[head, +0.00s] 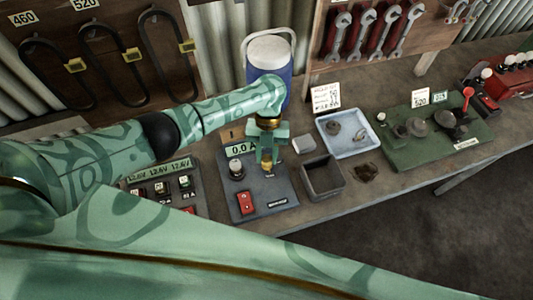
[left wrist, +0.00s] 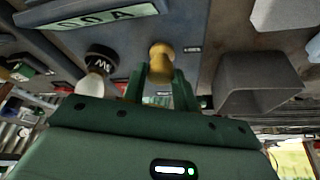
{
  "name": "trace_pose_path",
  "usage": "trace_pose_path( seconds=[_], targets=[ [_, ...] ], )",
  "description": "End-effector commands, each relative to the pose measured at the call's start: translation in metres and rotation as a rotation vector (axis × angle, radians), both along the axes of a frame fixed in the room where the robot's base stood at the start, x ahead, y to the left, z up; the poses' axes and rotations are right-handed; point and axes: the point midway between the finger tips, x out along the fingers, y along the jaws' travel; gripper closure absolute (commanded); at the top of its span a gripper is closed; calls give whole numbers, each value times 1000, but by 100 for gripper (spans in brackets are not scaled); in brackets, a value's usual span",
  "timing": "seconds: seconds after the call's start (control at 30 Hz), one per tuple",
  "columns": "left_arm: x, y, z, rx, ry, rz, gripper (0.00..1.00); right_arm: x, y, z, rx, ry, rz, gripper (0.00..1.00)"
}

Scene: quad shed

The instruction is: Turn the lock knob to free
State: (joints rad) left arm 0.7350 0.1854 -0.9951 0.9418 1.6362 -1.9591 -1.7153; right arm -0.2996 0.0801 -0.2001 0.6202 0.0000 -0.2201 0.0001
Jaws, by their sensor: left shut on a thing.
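A grey control panel (head: 285,196) with a "0.0 A" display (head: 241,149) lies on the bench. A brass-yellow knob (head: 267,164) stands on its right side, partly hidden by my left gripper (head: 266,154). In the left wrist view the knob (left wrist: 161,60) sits between the two green fingers of my left gripper (left wrist: 161,82), which are shut on it. I cannot read the knob's turn position or any marks beside it. My right gripper is not in view.
A black-and-white knob (head: 236,168) and a red rocker switch (head: 245,203) share the panel. An open dark box (head: 323,184) stands close on the right, with a blue tray (head: 365,143) behind it. A blue cooler (head: 270,58) stands at the back.

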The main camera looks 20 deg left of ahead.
Motion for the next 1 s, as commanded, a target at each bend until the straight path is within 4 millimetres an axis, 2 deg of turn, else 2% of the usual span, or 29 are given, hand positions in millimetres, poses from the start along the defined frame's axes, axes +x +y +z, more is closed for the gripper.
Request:
trace_pose_path(
  seconds=[0.3, 0.77, 0.8, 0.83, 0.87, 1.0],
  targets=[
    [0, -1, 0, -1, 0, -89, 94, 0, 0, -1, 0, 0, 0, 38],
    [0, -1, 0, -1, 0, -100, 94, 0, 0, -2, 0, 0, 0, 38],
    [0, -1, 0, -1, 0, -100, 63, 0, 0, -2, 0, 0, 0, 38],
    [0, -1, 0, -1, 0, -100, 55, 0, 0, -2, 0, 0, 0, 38],
    [0, -1, 0, -1, 0, -100, 50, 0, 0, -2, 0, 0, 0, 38],
    [0, -1, 0, -1, 0, -99, 50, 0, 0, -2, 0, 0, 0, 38]
  ],
)
